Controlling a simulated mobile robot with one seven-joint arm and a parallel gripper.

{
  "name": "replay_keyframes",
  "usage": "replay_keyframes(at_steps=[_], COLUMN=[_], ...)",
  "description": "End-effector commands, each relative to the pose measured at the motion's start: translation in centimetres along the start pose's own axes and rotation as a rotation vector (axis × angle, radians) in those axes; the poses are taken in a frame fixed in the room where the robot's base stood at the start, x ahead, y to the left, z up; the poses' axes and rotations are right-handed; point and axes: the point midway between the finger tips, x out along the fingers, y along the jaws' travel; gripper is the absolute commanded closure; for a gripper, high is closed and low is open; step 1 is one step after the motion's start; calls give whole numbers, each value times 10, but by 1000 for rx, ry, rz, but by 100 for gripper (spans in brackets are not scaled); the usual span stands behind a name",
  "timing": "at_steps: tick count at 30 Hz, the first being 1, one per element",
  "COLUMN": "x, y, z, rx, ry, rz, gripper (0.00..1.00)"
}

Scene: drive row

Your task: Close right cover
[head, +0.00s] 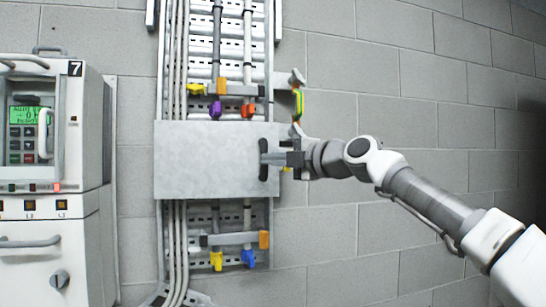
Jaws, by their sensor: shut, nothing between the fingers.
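A flat grey metal cover (205,160) spans the middle of the wall-mounted cable rack, in front of the pipes. It looks roughly parallel to the wall; I cannot tell whether it is fully closed. A dark upright handle (263,173) sits near its right edge. My gripper (269,158) reaches in from the right, with its fingertips at the handle. It is shut with nothing held. Whether it touches the handle is unclear. The fingers hide part of the handle and the cover's right edge.
A light cabinet marked 7 (84,130) with a green screen stands at the left. Pipes with coloured connectors run above and below the cover. A green-yellow piece (298,105) sticks out just above my gripper. Bare block wall (400,90) lies to the right.

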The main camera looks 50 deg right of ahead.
Motion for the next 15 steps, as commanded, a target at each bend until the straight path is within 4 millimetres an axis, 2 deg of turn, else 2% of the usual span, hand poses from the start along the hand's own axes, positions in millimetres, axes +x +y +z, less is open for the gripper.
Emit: replay_keyframes(at_steps=[10,15], x=[1,10], y=[0,2], z=[2,14], rx=[1,3], ry=[0,2], rz=[1,3], gripper=[100,100])
